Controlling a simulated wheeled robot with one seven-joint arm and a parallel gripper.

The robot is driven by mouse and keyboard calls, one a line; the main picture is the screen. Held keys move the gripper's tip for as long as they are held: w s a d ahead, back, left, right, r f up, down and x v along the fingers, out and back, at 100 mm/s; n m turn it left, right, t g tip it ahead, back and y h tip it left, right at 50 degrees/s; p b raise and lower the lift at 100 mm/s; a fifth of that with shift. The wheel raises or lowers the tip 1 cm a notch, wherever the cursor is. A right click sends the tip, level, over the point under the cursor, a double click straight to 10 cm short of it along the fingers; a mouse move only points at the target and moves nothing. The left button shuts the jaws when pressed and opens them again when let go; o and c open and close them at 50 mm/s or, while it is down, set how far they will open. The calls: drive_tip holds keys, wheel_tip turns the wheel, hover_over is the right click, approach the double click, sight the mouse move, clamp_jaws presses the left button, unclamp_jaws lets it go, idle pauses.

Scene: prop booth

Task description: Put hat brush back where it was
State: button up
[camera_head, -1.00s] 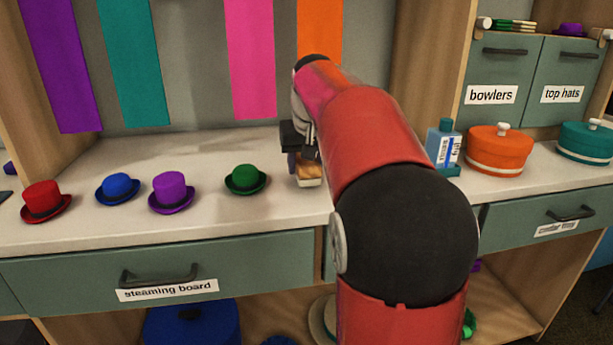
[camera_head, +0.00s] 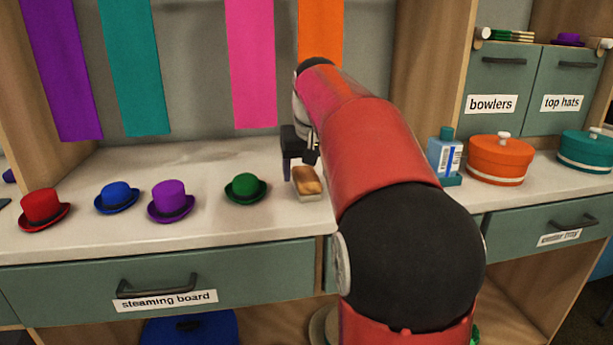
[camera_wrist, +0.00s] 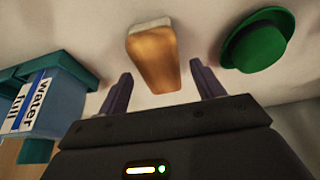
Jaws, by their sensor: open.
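The hat brush (camera_head: 307,182) has a tan wooden back and a pale underside. It rests on the white counter (camera_head: 110,220), to the right of the green hat. In the wrist view the brush (camera_wrist: 152,58) lies just beyond my fingertips, roughly centred between them, with clear space on both sides. My gripper (camera_head: 299,170) is open and empty, just behind the brush in the head view. In the wrist view the two dark fingers of my gripper (camera_wrist: 163,84) are spread apart and do not touch the brush.
Red (camera_head: 44,208), blue (camera_head: 117,197), purple (camera_head: 170,200) and green (camera_head: 246,188) hats stand left on the counter. A blue water bottle (camera_head: 443,155) and an orange hat box (camera_head: 499,158) stand right. The counter front holds a drawer labelled steaming board (camera_head: 165,280).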

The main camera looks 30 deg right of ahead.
drive_tip(key=p+v, duration=0.1)
drive_tip(key=v, duration=0.8)
drive_tip(key=s+a+f+n, duration=0.1)
drive_tip(key=s+a+f, duration=0.6)
drive_tip(key=s+f, duration=0.4)
drive_tip(key=s+a+f+n+t+y, duration=0.1)
drive_tip(key=s+a+f+n, duration=0.1)
drive_tip(key=s+a+f, duration=0.5)
drive_tip(key=s+f, duration=0.4)
drive_tip(key=shift+a, duration=0.2)
drive_tip(key=shift+s, duration=0.1)
